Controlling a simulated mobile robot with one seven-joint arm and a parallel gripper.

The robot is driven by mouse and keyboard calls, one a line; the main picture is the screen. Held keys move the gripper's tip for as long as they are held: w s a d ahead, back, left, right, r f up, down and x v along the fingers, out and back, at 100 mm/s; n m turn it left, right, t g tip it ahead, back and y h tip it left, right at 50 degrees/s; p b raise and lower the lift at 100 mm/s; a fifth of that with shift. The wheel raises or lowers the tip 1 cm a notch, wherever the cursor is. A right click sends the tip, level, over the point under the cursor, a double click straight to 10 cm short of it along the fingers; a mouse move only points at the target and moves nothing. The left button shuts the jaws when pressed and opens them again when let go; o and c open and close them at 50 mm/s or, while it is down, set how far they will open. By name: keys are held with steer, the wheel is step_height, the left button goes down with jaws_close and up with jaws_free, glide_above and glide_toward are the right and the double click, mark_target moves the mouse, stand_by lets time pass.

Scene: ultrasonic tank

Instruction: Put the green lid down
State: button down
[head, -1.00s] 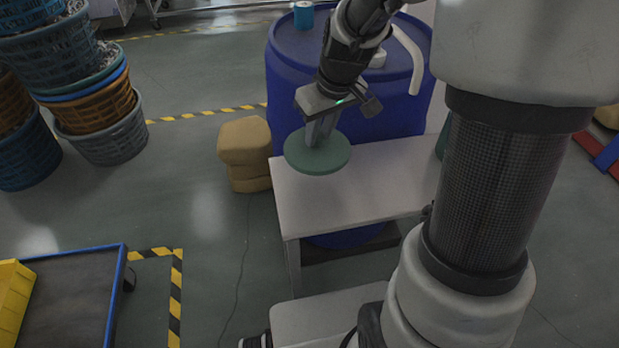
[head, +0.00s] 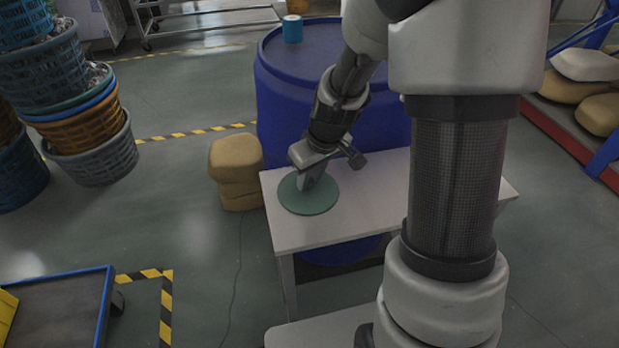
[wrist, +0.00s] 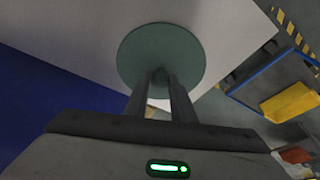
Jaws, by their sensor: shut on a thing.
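The green lid (head: 322,203) is a flat round disc at the left end of the white table (head: 390,212). In the wrist view the lid (wrist: 161,48) lies beyond my fingers, with the white table top (wrist: 232,28) around it. My gripper (head: 309,186) points down at the lid's middle and is shut on it. The fingers (wrist: 162,80) are close together in the wrist view and hide the part they grip. The lid is flat and at or very near the table top; I cannot tell whether it touches.
A blue barrel (head: 285,100) stands behind the table, with a small teal can (head: 292,29) on top. Tan sacks (head: 235,170) are stacked left of the table. Stacked baskets (head: 95,150) stand at the far left. A blue-edged cart (head: 60,310) is at the lower left. The table's right part is clear.

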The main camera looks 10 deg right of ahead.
steer(key=shift+f, duration=0.1)
steer(key=c, duration=1.5)
jaws_free()
